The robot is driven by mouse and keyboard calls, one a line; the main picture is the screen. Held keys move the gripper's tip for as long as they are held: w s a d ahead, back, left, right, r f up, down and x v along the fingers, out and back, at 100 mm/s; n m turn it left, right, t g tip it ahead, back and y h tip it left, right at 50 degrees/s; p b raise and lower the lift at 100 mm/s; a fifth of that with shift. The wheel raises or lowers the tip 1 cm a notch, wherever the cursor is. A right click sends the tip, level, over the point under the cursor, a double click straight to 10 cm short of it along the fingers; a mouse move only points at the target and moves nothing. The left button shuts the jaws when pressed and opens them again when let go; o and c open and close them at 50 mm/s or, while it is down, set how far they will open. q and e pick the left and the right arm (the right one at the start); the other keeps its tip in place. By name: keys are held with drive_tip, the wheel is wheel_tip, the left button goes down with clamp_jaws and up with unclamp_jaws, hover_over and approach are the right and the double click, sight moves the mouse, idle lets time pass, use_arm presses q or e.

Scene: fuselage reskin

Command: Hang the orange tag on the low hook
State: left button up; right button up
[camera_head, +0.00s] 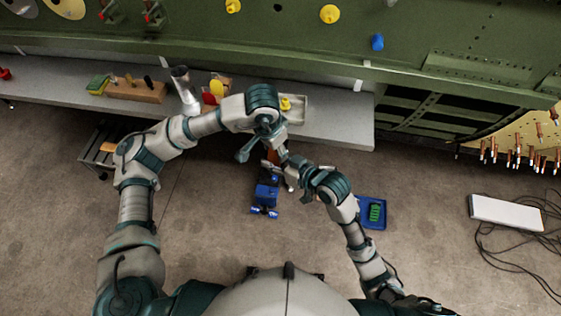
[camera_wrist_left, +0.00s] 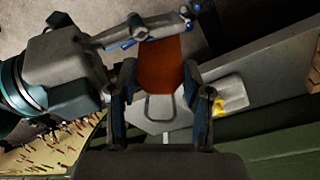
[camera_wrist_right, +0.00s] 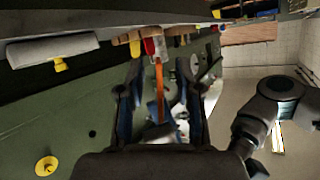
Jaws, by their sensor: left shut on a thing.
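The orange tag (camera_wrist_left: 162,65) lies between the fingers of my left gripper (camera_wrist_left: 160,85) in the left wrist view. A thin dark loop (camera_wrist_left: 160,107) shows beside its near end. In the head view the tag (camera_head: 272,155) is small and partly covered by the arms. My left gripper (camera_head: 270,148) is shut on it above the floor, in front of the bench. In the right wrist view the tag (camera_wrist_right: 159,90) appears edge-on between the spread fingers of my right gripper (camera_wrist_right: 162,115). Contact there is unclear. I cannot pick out the low hook in any view.
A grey bench (camera_head: 335,125) holds a wooden block (camera_head: 135,91), a metal cup (camera_head: 184,88) and a tray (camera_head: 296,105). The green fuselage panel (camera_head: 280,35) rises behind it. A blue stand (camera_head: 266,195) and blue tray (camera_head: 372,212) are on the floor. Cables lie at right.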

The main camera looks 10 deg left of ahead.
use_arm(q)
drive_tip(key=shift+d, duration=0.1)
use_arm(e)
clamp_jaws()
use_arm(q)
drive_tip(key=o, duration=0.9)
